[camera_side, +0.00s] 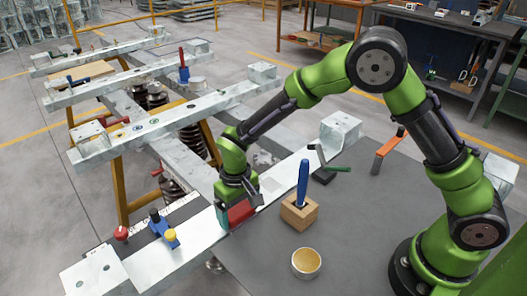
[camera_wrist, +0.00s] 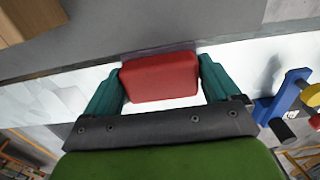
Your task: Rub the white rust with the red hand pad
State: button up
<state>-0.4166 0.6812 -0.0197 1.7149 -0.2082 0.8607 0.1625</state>
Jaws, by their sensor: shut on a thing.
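My gripper (camera_side: 238,206) is low over the near galvanized beam (camera_side: 185,256). Its two teal fingers are shut on the red hand pad (camera_wrist: 160,78), one at each end. The pad also shows in the side view (camera_side: 240,213), at the beam's edge beside the grey table. It looks to be at or very near the beam's top; I cannot tell if it touches. Mottled whitish patches, which look like the white rust (camera_wrist: 45,103), lie on the beam left of the pad in the wrist view. The pad's underside is hidden.
A wooden block with a blue-handled tool (camera_side: 301,205) and a round tin (camera_side: 306,262) stand on the grey table (camera_side: 255,262). A blue clamp with a yellow knob (camera_side: 171,238) sits along the beam to the left.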

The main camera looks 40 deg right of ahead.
jog(key=shift+s+f, duration=0.2)
jog(key=shift+w+r, duration=0.1)
jog(key=shift+r, duration=3)
jog(key=shift+r, duration=1.5)
jog(key=shift+f, duration=3.4)
jog(key=shift+f, duration=0.65)
